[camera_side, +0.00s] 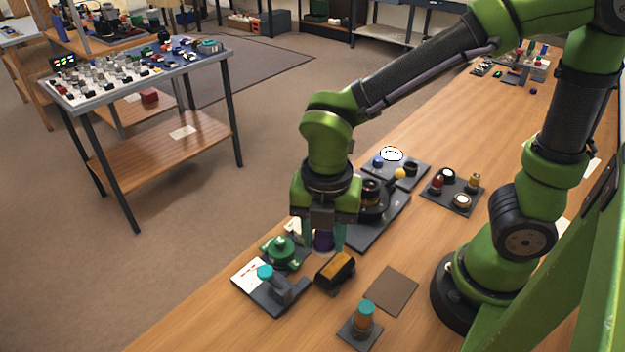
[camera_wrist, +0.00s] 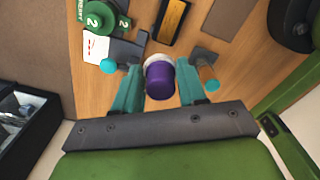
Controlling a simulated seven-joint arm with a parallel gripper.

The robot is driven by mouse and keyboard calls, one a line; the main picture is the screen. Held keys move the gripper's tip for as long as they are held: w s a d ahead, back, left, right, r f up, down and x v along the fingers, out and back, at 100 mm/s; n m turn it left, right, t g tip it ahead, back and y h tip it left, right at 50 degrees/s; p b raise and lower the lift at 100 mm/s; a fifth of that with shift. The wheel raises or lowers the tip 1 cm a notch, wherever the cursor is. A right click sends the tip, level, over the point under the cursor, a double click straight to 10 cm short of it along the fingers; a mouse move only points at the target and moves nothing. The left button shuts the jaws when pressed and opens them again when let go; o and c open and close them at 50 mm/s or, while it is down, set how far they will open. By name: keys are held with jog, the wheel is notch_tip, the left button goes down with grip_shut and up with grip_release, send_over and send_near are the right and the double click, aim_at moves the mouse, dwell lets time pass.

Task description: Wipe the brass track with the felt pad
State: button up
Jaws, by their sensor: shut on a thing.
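The brass track (camera_side: 336,270) is a gold strip set in a dark block on the wooden bench. In the wrist view the track (camera_wrist: 173,19) lies ahead of my gripper. My gripper (camera_side: 323,238) points down, just behind and left of the track. Its teal fingers (camera_wrist: 159,66) are shut on a purple handle (camera_wrist: 160,82) with a whitish pad at its far end, which looks like the felt pad (camera_wrist: 158,59). The pad appears apart from the track. Its lower face is hidden.
A green round part (camera_side: 281,252) and a teal-knobbed fixture (camera_side: 276,288) stand left of the track. A teal-and-orange knob (camera_side: 364,315) on a dark base and a bare brown mat (camera_side: 391,290) lie right. A dark plate with a lens barrel (camera_side: 371,203) is behind.

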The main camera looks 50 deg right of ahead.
aim_at(326, 272)
jog(key=shift+s+f+m, duration=0.1)
jog(key=shift+f+m, duration=0.15)
jog(key=shift+m, duration=0.05)
jog(key=shift+f, duration=3.15)
jog(key=shift+d+f, duration=0.4)
jog(key=shift+f, duration=0.3)
jog(key=shift+c, duration=0.4)
jog(key=shift+d, duration=3.05)
jog(key=shift+a+f, duration=0.1)
jog(key=shift+a, duration=3.45)
jog(key=shift+r, duration=4.2)
